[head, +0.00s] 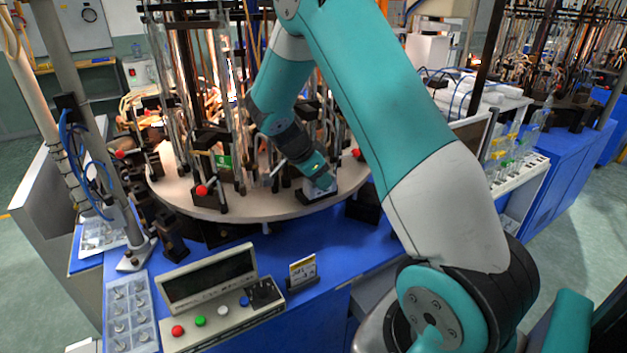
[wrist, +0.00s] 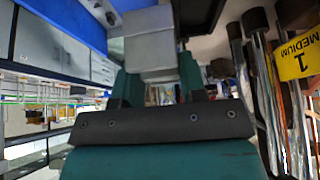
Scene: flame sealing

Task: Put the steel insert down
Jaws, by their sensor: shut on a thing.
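My gripper (head: 316,181) is over the front right rim of the round turntable (head: 235,205) in the head view. In the wrist view my gripper (wrist: 160,78) has its two teal fingers closed on the steel insert (wrist: 150,45), a pale grey block with a stepped shape. The insert shows small and partly covered under the fingers in the head view (head: 320,191). I cannot tell whether its underside touches the turntable.
Glass tubes (head: 178,95) and dark holders with red knobs (head: 201,190) crowd the turntable. A control box (head: 210,285), a small card (head: 302,272) and a tray of small parts (head: 131,315) stand on the blue bench (head: 310,240). A yellow label (wrist: 298,55) shows near metal rods in the wrist view.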

